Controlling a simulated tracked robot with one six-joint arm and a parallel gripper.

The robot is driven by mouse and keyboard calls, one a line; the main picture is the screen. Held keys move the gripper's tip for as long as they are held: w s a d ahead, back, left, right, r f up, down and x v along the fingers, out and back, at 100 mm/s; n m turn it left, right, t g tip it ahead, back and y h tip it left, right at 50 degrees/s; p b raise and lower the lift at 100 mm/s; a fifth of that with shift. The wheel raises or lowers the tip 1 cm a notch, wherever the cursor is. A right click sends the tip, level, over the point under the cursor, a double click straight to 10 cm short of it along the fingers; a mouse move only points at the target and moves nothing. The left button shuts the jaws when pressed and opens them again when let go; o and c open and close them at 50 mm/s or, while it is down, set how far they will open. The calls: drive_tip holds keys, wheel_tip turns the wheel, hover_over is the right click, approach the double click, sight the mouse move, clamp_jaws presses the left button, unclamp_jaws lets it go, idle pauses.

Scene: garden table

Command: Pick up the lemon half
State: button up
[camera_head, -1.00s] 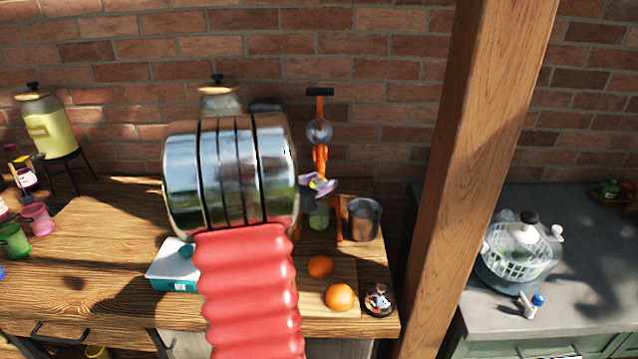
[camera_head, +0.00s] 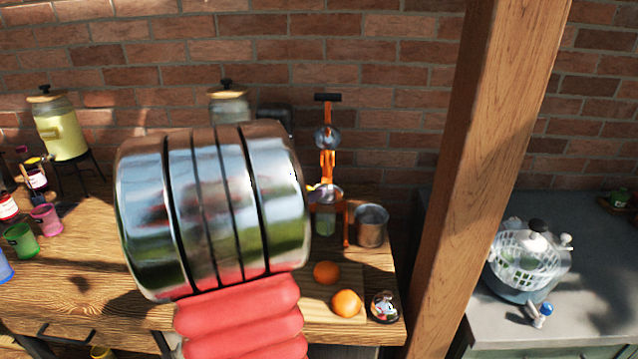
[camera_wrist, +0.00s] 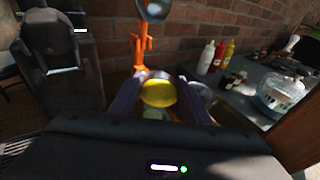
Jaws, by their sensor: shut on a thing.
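The lemon half (camera_wrist: 158,93) shows in the wrist view as a yellow round piece between the two purple fingers of my gripper (camera_wrist: 162,88). The gripper is shut on it. A glass sits under the press.
Two oranges (camera_head: 345,303) lie on a cutting board at the table's front right. A metal cup (camera_head: 371,226) stands right of the press. A wooden post (camera_head: 487,180) is farther right. Drink dispensers (camera_head: 60,128) and coloured cups (camera_head: 22,240) stand at the left.

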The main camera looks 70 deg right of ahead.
drive_tip(key=f+v, duration=0.1)
drive_tip(key=v, duration=0.8)
drive_tip(key=shift+f, duration=0.35)
